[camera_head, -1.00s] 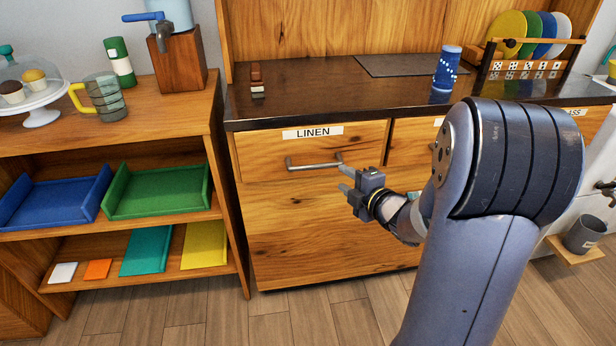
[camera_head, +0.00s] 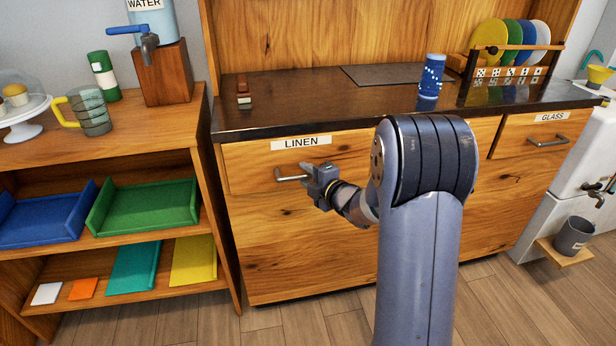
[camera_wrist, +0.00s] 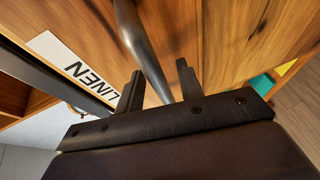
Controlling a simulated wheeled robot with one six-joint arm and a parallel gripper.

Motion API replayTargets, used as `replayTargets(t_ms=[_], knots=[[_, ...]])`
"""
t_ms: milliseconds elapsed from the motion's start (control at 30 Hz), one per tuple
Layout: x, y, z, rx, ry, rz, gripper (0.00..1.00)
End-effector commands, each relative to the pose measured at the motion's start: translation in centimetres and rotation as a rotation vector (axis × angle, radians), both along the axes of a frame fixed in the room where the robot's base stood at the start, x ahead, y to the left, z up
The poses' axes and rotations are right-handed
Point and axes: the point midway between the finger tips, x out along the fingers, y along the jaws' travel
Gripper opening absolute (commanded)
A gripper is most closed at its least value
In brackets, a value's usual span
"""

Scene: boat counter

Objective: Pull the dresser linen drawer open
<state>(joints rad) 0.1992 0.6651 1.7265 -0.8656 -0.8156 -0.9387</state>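The linen drawer (camera_head: 248,160) is a wooden front marked by a white LINEN label (camera_head: 301,142), which also shows in the wrist view (camera_wrist: 72,70). It looks shut, flush with the dresser. Its grey metal bar handle (camera_head: 287,179) runs sideways across the front. My gripper (camera_head: 308,174) is at the right part of the handle and hides that end. In the wrist view the handle bar (camera_wrist: 140,38) runs between the two fingers of my gripper (camera_wrist: 159,88). The fingers are apart, with gaps beside the bar. I cannot tell whether either finger touches it.
A dark countertop (camera_head: 310,98) above holds a blue shaker (camera_head: 431,78) and a small brown object (camera_head: 243,92). The glass drawer (camera_head: 510,141) is to the right. An open shelf (camera_head: 160,132) with trays stands at left. Floor (camera_head: 290,335) shows in front.

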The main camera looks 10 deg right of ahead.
Motion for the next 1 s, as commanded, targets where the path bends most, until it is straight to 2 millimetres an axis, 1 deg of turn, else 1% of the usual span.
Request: replayTargets(t_ms=[200, 233, 600, 667, 1000], knots=[[0.03, 0.01, -0.01, 0.0, 0.0, 0.0, 0.36], [0.03, 0.01, -0.01, 0.0, 0.0, 0.0, 0.34], [0.01, 0.01, 0.0, 0.0, 0.0, 0.0, 0.04], [-0.01, 0.01, -0.01, 0.0, 0.0, 0.0, 0.0], [-0.01, 0.01, -0.03, 0.0, 0.001, 0.0, 0.0]])
